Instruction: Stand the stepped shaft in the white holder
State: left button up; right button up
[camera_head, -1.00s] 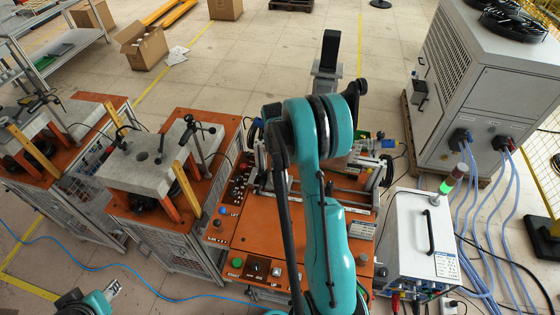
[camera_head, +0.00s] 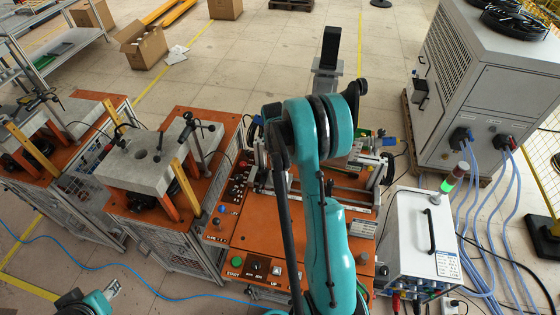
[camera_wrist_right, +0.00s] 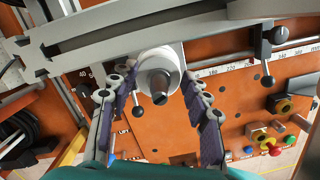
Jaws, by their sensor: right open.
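In the right wrist view a round white holder (camera_wrist_right: 173,57) sits on the orange machine top, below a grey rail. The grey stepped shaft (camera_wrist_right: 158,82) shows end-on at the holder, its narrow dark tip toward the camera, and appears to stand in it. My right gripper (camera_wrist_right: 158,125) is open, one finger on each side of the shaft, with visible gaps between fingers and shaft. How deep the shaft sits is hidden. In the head view my right arm hides the holder, shaft and right gripper. My left gripper (camera_head: 112,289) is at the lower left edge, too small to read.
The orange machine (camera_head: 265,225) has buttons along its front and left. A white power box (camera_head: 415,240) with a signal light stands at its right. A grey-topped press table (camera_head: 155,165) stands to the left. In the wrist view, black ball-ended levers (camera_wrist_right: 267,80) flank the holder area.

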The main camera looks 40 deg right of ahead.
notch_tip(320, 180, up, 12)
jog(key=a, duration=0.1)
jog(key=shift+s+a, duration=0.15)
jog(key=shift+a, duration=0.05)
jog(key=shift+f, duration=0.15)
dwell(1.0)
